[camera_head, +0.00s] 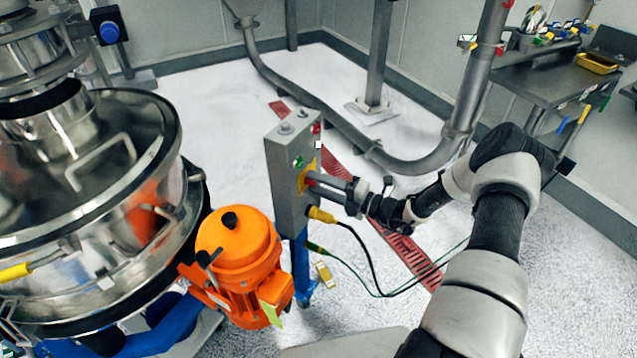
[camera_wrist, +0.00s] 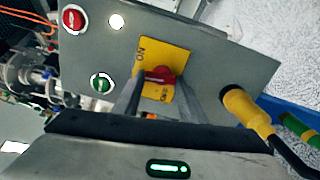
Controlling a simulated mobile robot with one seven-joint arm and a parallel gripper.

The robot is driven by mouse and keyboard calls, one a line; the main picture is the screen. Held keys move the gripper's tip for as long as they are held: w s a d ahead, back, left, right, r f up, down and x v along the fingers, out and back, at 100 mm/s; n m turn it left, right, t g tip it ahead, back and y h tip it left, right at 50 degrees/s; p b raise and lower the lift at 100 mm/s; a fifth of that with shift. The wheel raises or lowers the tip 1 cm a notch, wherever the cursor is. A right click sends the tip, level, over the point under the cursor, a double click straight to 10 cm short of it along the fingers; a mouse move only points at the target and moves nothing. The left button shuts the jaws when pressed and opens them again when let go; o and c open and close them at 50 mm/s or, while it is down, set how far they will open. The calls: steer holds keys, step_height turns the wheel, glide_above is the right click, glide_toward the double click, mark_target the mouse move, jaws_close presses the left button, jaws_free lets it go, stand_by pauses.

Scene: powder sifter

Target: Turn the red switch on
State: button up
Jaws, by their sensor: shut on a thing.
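The red switch (camera_wrist: 160,75) is a rotary knob on a yellow plate (camera_wrist: 176,55) on the face of a grey control box. In the wrist view my gripper (camera_wrist: 158,88) has its two fingers on either side of the red knob, shut on it. In the head view the grey control box (camera_head: 287,165) stands on a blue post, and my gripper (camera_head: 312,180) reaches it from the right. The knob is mostly hidden by the fingers in the head view.
A red button (camera_wrist: 73,19), a green button (camera_wrist: 102,83) and a white lamp (camera_wrist: 116,21) sit on the same panel. A yellow cable plug (camera_wrist: 245,108) sticks out beside the plate. An orange motor (camera_head: 238,250) and steel sifter (camera_head: 130,200) stand left of the box.

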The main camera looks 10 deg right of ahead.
steer(key=shift+m, duration=1)
steer(key=o, duration=1.1)
steer(key=shift+c, duration=0.2)
steer(key=shift+d, duration=0.15)
steer(key=v, duration=1.7)
steer(key=shift+s, duration=0.15)
